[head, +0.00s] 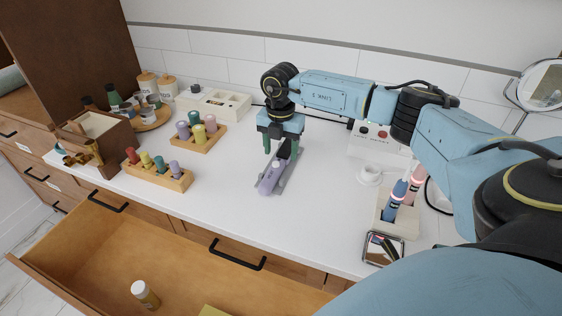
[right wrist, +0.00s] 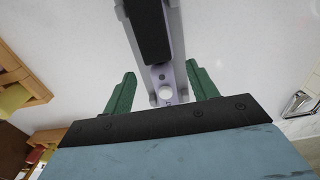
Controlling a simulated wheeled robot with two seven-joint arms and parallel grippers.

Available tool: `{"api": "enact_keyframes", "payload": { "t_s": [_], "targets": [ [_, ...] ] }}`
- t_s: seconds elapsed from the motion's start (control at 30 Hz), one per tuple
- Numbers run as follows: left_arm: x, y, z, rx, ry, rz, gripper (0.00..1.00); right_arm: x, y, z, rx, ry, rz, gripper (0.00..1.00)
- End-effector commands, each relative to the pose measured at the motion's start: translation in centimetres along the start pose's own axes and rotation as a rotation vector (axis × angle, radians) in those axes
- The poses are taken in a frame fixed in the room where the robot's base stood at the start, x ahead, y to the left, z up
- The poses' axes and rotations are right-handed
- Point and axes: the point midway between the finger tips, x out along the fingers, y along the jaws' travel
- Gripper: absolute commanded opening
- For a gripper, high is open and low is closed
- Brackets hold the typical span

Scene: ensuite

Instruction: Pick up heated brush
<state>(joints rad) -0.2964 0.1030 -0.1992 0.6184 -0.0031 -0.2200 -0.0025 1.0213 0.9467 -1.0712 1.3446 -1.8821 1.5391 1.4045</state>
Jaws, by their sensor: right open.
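A long lilac tool (head: 270,180), which looks like the heated brush, lies on the white counter on a grey piece. In the right wrist view the lilac tool (right wrist: 162,75) shows a dark strip and a round pale button. My right gripper (head: 280,147) points down over its far end. Its green fingers (right wrist: 162,88) are apart, one on each side of the tool, with visible gaps. I cannot tell how far the fingertips are above the counter. My left gripper is not in view.
An open drawer (head: 170,250) holding a bottle (head: 146,294) juts out in front. Wooden racks of coloured rollers (head: 158,175) stand left. A holder (head: 398,214) with blue and pink tools stands right, near a small tray (head: 383,248).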

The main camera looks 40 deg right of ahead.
Motion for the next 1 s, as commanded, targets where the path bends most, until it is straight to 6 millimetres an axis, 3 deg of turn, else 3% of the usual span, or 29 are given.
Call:
{"api": "enact_keyframes", "payload": {
  "t_s": [0.13,0.37,0.77,1.0],
  "targets": [
    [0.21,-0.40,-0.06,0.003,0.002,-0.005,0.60,1.56,-0.03,0.00,0.000,-0.001,0.000,0.58],
    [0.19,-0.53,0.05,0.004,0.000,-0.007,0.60,1.71,-0.01,-0.01,0.000,-0.001,0.001,0.58],
    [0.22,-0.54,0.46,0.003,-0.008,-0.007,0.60,1.66,-0.01,-0.01,0.000,-0.001,0.001,0.08],
    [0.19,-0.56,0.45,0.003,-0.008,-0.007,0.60,1.45,0.03,0.02,0.000,-0.001,0.003,0.07]
  ]
}}
